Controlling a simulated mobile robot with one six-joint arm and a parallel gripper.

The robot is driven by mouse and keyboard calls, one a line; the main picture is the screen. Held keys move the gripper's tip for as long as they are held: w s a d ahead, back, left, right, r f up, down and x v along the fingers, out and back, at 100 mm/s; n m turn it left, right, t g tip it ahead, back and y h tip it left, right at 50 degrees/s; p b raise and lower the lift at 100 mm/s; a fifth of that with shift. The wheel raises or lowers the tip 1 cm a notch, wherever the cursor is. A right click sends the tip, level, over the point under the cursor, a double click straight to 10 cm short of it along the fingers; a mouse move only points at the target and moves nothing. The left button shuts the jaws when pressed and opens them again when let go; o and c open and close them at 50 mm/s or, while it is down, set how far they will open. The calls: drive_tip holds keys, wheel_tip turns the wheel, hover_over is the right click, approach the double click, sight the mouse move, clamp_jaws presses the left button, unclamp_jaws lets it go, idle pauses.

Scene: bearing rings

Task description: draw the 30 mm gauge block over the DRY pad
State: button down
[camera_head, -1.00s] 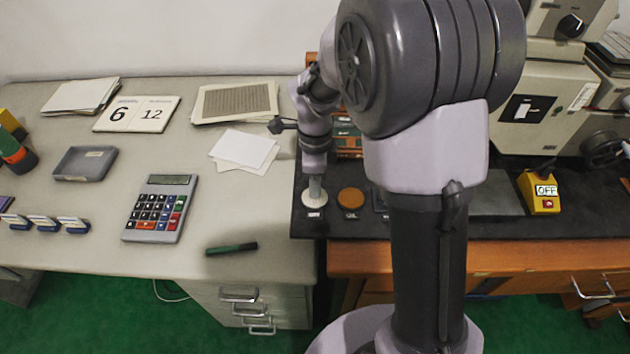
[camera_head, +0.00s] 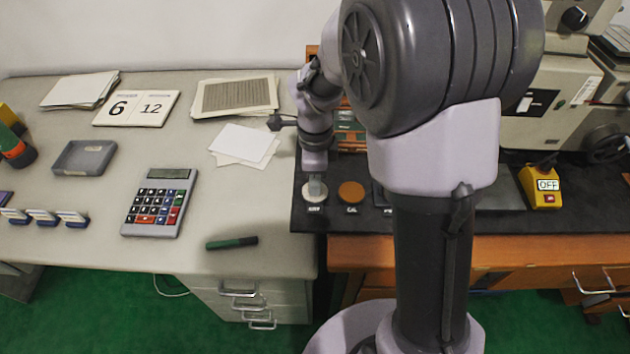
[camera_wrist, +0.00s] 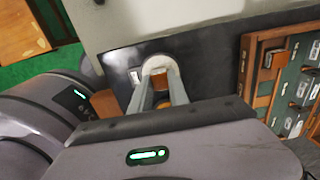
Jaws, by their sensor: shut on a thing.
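My gripper (camera_head: 315,186) points down at the round white pad (camera_head: 308,197) at the left end of the dark mat, with its fingertips at or just above the pad. The label in front of this pad is too small to read surely. In the wrist view, my fingers (camera_wrist: 160,76) close together over the white pad (camera_wrist: 149,64). They are shut on a small block (camera_wrist: 160,73), the gauge block, which is mostly hidden between the fingertips. Whether the block touches the pad cannot be told.
A round orange-brown pad (camera_head: 351,192) lies just right of the white one. A wooden case with green panels (camera_wrist: 300,85) stands close behind. A yellow OFF switch box (camera_head: 541,187) is farther right. The grey desk (camera_head: 100,240) holds a calculator (camera_head: 158,203) and a dark green pen (camera_head: 232,243).

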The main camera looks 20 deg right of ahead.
drive_tip(key=shift+w+d, duration=0.2)
drive_tip(key=shift+w, duration=0.4)
drive_tip(key=shift+s, duration=0.1)
idle(0.5)
drive_tip(key=shift+s+a+b, duration=0.2)
drive_tip(key=shift+s+b, duration=0.05)
drive_tip(key=shift+s, duration=0.25)
drive_tip(key=shift+s+a+b, duration=0.2)
drive_tip(key=shift+s, duration=0.3)
drive_tip(key=shift+w, duration=0.1)
drive_tip(key=shift+w+d+p, duration=0.2)
drive_tip(key=shift+w, duration=0.3)
drive_tip(key=shift+w+d+p, duration=0.15)
drive_tip(key=shift+w+d, duration=0.05)
drive_tip(key=shift+w, duration=0.3)
drive_tip(key=shift+s, duration=0.15)
